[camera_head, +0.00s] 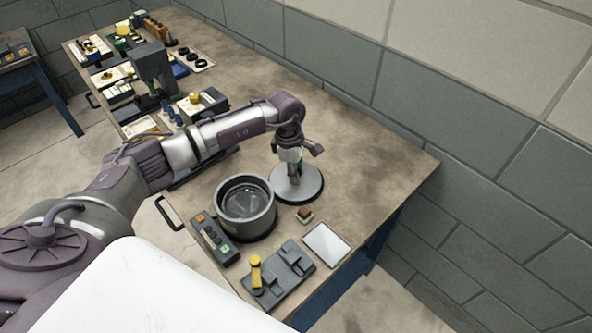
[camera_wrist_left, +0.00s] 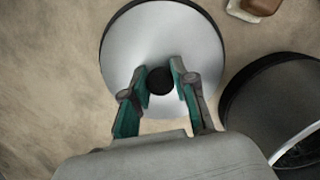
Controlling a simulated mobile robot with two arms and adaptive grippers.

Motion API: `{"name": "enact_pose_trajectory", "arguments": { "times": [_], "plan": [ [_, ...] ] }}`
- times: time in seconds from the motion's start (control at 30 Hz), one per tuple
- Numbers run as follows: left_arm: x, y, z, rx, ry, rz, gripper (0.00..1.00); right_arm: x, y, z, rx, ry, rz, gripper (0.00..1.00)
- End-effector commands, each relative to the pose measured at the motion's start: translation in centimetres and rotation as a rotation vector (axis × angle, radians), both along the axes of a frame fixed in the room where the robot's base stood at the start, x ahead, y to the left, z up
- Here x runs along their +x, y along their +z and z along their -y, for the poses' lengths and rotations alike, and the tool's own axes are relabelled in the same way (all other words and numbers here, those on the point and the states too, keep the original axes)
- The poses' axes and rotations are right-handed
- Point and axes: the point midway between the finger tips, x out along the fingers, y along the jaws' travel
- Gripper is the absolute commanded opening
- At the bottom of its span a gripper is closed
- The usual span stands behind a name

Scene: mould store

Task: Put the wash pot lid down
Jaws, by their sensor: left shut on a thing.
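The wash pot lid (camera_head: 309,187) is a round, light grey disc with a dark rim and a dark knob. It is at the table surface, just right of and behind the wash pot (camera_head: 246,207), which is open with its inside showing. My left gripper (camera_head: 294,174) points down over the lid's middle. In the left wrist view the fingers (camera_wrist_left: 160,82) are closed around the knob of the lid (camera_wrist_left: 160,35). Whether the lid bears fully on the table is hard to tell. The pot's dark edge (camera_wrist_left: 262,95) shows at the right there. My right gripper is not in view.
Machines and parts crowd the table's far left. The tabletop (camera_head: 375,160) right of the lid is clear.

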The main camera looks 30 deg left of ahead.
Motion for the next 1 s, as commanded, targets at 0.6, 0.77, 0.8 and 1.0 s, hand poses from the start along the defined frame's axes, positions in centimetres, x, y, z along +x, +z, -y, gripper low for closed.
{"name": "enact_pose_trajectory", "arguments": {
  "times": [0.6, 0.77, 0.8, 1.0],
  "plan": [
    [0.0, 0.0, 0.0, 0.0, 0.001, 0.0, 0.52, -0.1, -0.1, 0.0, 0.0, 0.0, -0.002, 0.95],
    [0.1, 1.3, -0.3, 0.0, 0.002, 0.006, 0.52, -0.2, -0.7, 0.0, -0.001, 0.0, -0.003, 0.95],
    [0.1, 1.9, -0.4, 0.001, 0.002, 0.007, 0.52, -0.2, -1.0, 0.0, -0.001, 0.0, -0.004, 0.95],
    [0.0, 6.2, -0.8, 0.001, 0.001, 0.007, 0.52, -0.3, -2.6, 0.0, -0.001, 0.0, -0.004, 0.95]
  ]
}}
